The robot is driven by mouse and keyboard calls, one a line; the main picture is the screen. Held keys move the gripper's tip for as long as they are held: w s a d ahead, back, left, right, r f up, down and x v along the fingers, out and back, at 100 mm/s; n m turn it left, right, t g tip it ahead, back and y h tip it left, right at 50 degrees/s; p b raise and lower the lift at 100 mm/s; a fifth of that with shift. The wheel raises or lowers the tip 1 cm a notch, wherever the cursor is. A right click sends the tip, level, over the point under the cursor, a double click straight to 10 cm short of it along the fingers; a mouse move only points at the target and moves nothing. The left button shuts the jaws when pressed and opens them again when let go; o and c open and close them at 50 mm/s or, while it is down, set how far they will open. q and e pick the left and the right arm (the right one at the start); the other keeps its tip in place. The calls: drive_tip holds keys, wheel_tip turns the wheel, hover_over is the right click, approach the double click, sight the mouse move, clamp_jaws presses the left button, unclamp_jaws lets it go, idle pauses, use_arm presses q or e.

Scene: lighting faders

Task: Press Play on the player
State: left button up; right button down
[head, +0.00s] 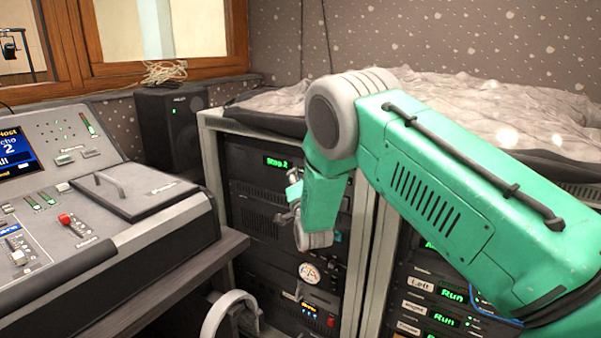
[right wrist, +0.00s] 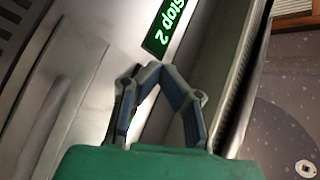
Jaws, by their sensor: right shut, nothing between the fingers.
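The player appears to be the dark rack unit (head: 246,161) at the top of the left rack, with a green display reading "Stop 2" (head: 277,163). The same display (right wrist: 172,24) shows in the right wrist view, tilted, just beyond the fingertips. My right gripper (head: 288,197) is in front of the rack, below the display, partly hidden by my own wrist. In the right wrist view its fingers (right wrist: 153,68) meet at the tips and are empty. I cannot make out the Play button or tell whether the fingertips touch the panel. My left gripper is not in view.
A lighting console (head: 150,232) with faders stands at the left. A black speaker (head: 170,125) is behind it. A second rack (head: 430,300) with green "Run" displays is at the lower right. Crumpled grey cloth (head: 470,100) covers the rack top. A pale curved object (head: 222,312) is below.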

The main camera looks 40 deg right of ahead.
drive_tip(key=shift+d, duration=0.1)
idle(0.7)
drive_tip(key=shift+w+d, duration=0.1)
drive_tip(key=shift+d, duration=0.2)
drive_tip(key=shift+w+d+r, duration=0.1)
drive_tip(key=shift+d, duration=0.2)
idle(0.6)
drive_tip(key=shift+a, duration=0.15)
drive_tip(key=shift+s+a, duration=0.3)
drive_tip(key=shift+a, duration=0.25)
drive_tip(key=a, duration=0.1)
drive_tip(key=s+a, duration=0.1)
drive_tip(key=a, duration=0.1)
drive_tip(key=s+a+p, duration=0.1)
drive_tip(key=shift+a, duration=0.35)
idle(0.9)
